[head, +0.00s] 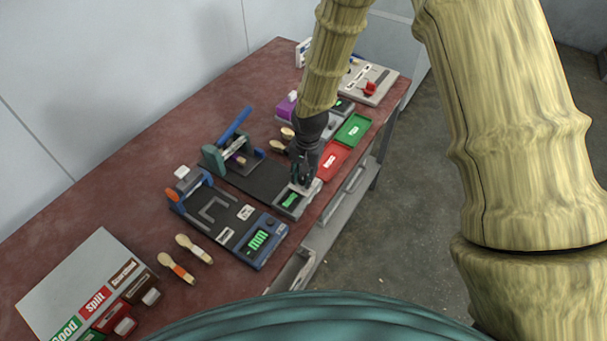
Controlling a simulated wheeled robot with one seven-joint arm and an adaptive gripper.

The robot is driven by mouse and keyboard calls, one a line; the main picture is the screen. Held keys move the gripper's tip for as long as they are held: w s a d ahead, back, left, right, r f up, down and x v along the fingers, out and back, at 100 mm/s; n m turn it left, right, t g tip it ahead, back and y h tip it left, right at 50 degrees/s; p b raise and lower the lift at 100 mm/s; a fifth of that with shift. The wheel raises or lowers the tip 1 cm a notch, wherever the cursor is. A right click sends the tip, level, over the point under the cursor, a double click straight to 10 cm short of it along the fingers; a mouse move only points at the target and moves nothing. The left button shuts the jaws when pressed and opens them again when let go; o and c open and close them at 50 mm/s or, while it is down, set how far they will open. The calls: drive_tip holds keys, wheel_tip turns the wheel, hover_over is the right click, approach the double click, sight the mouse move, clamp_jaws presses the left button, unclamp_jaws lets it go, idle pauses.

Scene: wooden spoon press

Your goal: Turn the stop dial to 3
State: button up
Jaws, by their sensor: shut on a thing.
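My gripper (302,184) points down at the small grey control box (283,206) near the table's front edge. Its fingers are shut on what appears to be the stop dial on top of this box. The fingers hide the dial, so its pointer and number marks cannot be seen. The box has a lit green display (290,200), too small to read.
A blue gauge (240,235) with a green display stands to the left, with wooden spoons (195,249) beside it. Red (331,166) and green (357,120) trays lie to the right. A sign board (70,280) with small bins is at the far left. The back-left tabletop is clear.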

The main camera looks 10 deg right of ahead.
drive_tip(key=n, duration=0.6)
drive_tip(key=shift+w+p, duration=0.1)
drive_tip(key=shift+p, duration=0.3)
drive_tip(key=n, duration=0.5)
drive_tip(key=shift+n+g+p, duration=0.3)
drive_tip(key=shift+n+g, duration=0.1)
drive_tip(key=n, duration=0.6)
drive_tip(key=shift+w+r+p, duration=0.1)
drive_tip(key=shift+p, duration=0.3)
drive_tip(key=n, duration=0.5)
drive_tip(key=shift+p, duration=0.4)
drive_tip(key=shift+n+h, duration=0.3)
drive_tip(key=shift+n, duration=0.2)
drive_tip(key=o, duration=1.1)
drive_tip(key=shift+c, duration=0.2)
